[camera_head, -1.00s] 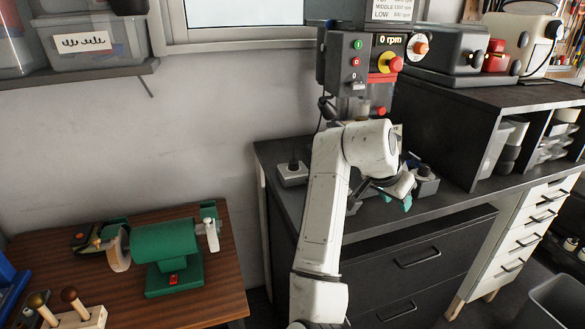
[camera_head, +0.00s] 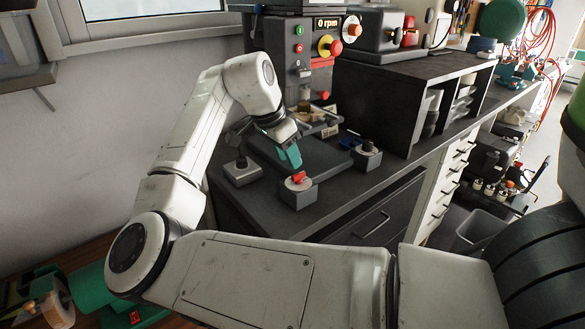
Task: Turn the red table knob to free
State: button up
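A small red knob (camera_head: 299,177) sits on a light disc on top of a grey box (camera_head: 300,196) at the front edge of the dark workbench. My gripper (camera_head: 290,156), with teal fingertips, points down just above and slightly left of the red knob. A small gap seems to show between fingertips and knob, but I cannot tell for certain whether they touch. The fingers overlap in this view, so their opening cannot be judged. The knob's exact setting is too small to read.
The drill press (camera_head: 300,45) stands behind, with a lit rpm display and a red stop button (camera_head: 335,48). Grey boxes with dark knobs stand left (camera_head: 241,171) and right (camera_head: 367,157) of the red knob. A black shelf unit (camera_head: 380,85) stands at right.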

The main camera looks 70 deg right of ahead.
aim_at(298, 174)
jog(key=x, duration=0.5)
jog(key=shift+s+d+f, duration=0.1)
jog(key=shift+s+f, duration=0.05)
jog(key=shift+f, duration=0.2)
grip_shut()
